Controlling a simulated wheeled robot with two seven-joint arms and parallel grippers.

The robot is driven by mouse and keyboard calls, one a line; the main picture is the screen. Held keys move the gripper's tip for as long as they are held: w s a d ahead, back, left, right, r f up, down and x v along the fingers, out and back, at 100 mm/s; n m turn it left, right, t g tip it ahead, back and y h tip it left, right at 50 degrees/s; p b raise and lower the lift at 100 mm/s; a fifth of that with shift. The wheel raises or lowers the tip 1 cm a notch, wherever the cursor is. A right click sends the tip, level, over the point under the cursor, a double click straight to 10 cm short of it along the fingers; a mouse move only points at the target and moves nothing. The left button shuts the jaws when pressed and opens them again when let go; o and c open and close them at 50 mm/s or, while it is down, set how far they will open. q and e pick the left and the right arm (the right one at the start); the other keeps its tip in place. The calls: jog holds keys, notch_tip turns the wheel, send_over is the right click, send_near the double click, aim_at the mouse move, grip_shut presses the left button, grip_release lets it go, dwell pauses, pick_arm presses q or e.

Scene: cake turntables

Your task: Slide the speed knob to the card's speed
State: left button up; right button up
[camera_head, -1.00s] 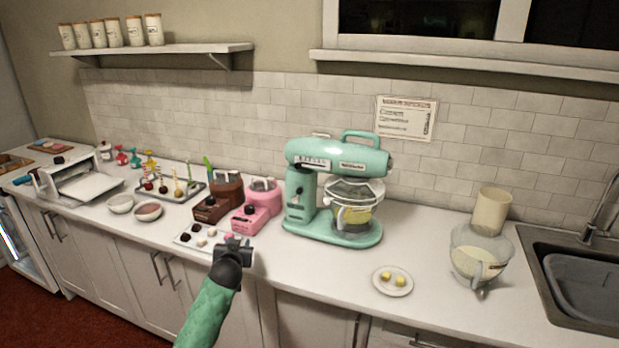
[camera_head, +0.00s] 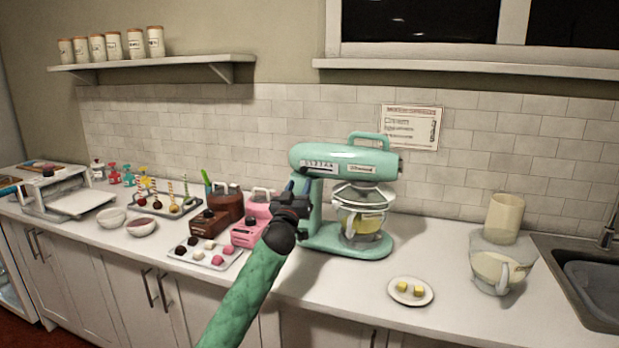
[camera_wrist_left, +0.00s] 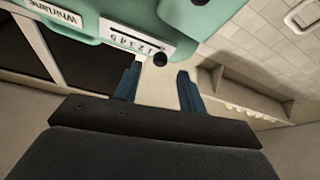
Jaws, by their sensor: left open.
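The mint-green mixer (camera_head: 345,158) stands on the counter with a glass bowl of yellow contents. A white strip with a row of numbers (camera_head: 320,165) is on its head; it also shows in the left wrist view (camera_wrist_left: 133,42). The round black speed knob (camera_wrist_left: 160,60) sits near the strip's right end there. My left gripper (camera_head: 297,188) is open at the mixer's left side; in the left wrist view its fingers (camera_wrist_left: 158,77) stand either side of the knob's line, apparently not closed on it. The card (camera_head: 411,127) is on the tiled wall; its writing is too small to read. My right gripper is not in view.
A plate with yellow cubes (camera_head: 410,299) and a jug (camera_head: 497,270) are at right. Counter between plate and mixer is clear.

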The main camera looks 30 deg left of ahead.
aim_at(303, 171)
pick_arm(q)
jog(key=p+x, duration=0.1)
jog(key=x, duration=0.4)
jog(key=shift+w+a+r, duration=0.15)
jog(key=shift+w+a, duration=0.05)
jog(key=shift+w, duration=0.35)
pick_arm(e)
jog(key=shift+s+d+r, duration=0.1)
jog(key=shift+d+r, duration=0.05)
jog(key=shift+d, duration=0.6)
pick_arm(q)
jog(key=shift+c, duration=0.4)
grip_shut()
